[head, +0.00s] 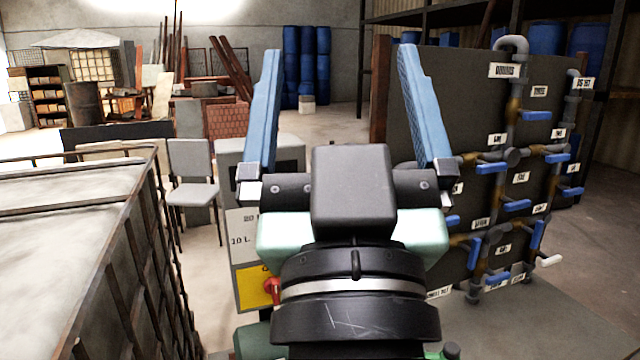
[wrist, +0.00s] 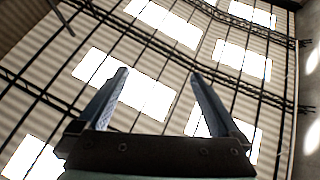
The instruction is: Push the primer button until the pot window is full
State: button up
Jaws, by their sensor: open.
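My gripper (head: 338,115) is open and empty, raised in the middle of the head view with its two blue fingers spread wide. In the wrist view my gripper (wrist: 158,80) points up at the roof, with nothing between the fingers. A cabinet (head: 247,220) with a yellow lower panel and a red knob (head: 272,291) stands behind my gripper, partly hidden by it. No primer button or pot window can be made out in either view.
A dark panel (head: 445,110) with pipes and blue valve handles stands at the right. Blue barrels (head: 306,65) are at the back. Bare floor shows between vat and cabinet.

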jog(key=s+a+r+t, duration=0.1)
jog(key=s+r, duration=0.2)
jog(key=r, duration=0.1)
jog(key=shift+s+a+r+m+t, duration=0.2)
jog(key=shift+s+a+m+t, duration=0.1)
jog(key=shift+s, duration=0.1)
jog(key=shift+w, duration=0.1)
grip_shut()
dwell(1.1)
